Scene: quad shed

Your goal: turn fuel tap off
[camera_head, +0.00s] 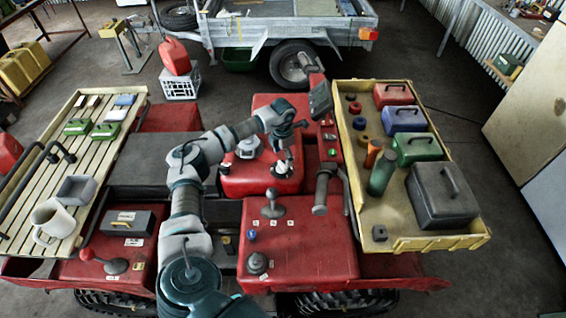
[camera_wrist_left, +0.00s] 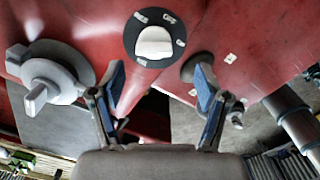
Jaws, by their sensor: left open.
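The round dial (camera_wrist_left: 153,40) with a pale knob on a dark disc sits on the red bodywork at the top middle of the left wrist view. A small tag at its upper right reads OFF; which mark the knob points at is unclear. My left gripper (camera_wrist_left: 160,82) is open and empty, its blue-padded fingers apart below the dial in that view. In the head view my left gripper (camera_head: 286,160) hangs over the red bodywork (camera_head: 262,180), hiding part of it. My right gripper is not in view.
A grey cap (camera_head: 248,147) and a lever knob (camera_head: 272,206) stand close to the gripper. A yellow tray (camera_head: 445,243) of boxes and a slatted rack (camera_head: 22,220) flank the bodywork.

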